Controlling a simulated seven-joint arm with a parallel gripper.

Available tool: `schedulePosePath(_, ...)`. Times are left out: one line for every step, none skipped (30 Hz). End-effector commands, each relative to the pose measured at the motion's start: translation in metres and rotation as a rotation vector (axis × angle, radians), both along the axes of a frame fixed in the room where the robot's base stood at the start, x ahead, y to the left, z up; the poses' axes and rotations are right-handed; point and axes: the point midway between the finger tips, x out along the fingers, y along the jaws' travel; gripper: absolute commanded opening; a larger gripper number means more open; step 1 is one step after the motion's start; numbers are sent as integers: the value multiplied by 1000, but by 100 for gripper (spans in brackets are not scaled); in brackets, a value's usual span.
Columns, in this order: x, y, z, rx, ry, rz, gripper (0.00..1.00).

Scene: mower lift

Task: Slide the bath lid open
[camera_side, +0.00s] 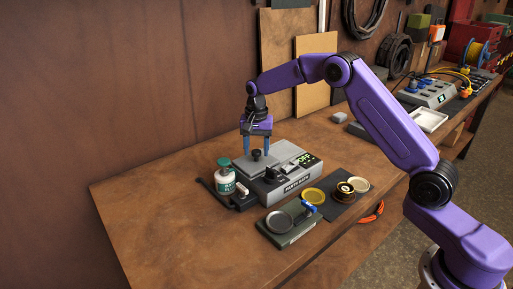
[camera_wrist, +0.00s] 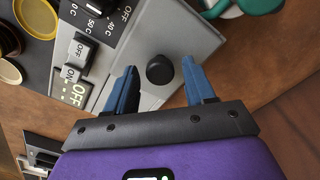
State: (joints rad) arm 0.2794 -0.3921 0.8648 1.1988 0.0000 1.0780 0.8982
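The parts bath (camera_side: 290,190) is a grey box on the wooden bench, with a display reading OFF on its top. Its flat grey lid (camera_side: 283,154) has a round black knob (camera_side: 257,155). My gripper (camera_side: 258,150) points down over the lid with its blue fingers apart. In the wrist view the fingers of my gripper (camera_wrist: 164,88) stand to either side of the black knob (camera_wrist: 160,70), with a gap on both sides. The grey lid (camera_wrist: 190,40) shows around the knob there. I cannot tell the exact height of the fingertips above the lid.
A white bottle with a green cap (camera_side: 225,177) stands close to the bath's left side. A green tray with a round dish (camera_side: 285,222), a yellow dish (camera_side: 314,196) and a dark mat (camera_side: 342,203) lie in front. Bench to the left is clear.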

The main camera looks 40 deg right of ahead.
Motion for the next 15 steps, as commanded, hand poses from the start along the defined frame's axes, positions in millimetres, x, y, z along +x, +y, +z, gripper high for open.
schedulePosePath(0,0,0,0,0,0,36)
schedulePosePath(0,0,0,0,0,0,26)
schedulePosePath(0,0,0,0,0,0,13)
schedulePosePath(0,0,0,0,0,0,3)
schedulePosePath(0,0,0,0,0,0,0)
schedulePosePath(0,0,0,0,0,0,0)
schedulePosePath(0,0,0,0,0,0,0)
schedulePosePath(0,-1,0,0,0,0,0)
schedulePosePath(0,-3,0,0,0,-1,0)
schedulePosePath(0,-6,0,0,0,-3,0)
schedulePosePath(0,-10,0,0,0,-4,0)
schedulePosePath(1,-18,1,0,0,-5,0)
schedulePosePath(1,-25,1,0,0,-6,0)
schedulePosePath(1,-33,1,0,0,-8,0)
schedulePosePath(0,-43,1,0,0,-7,0)
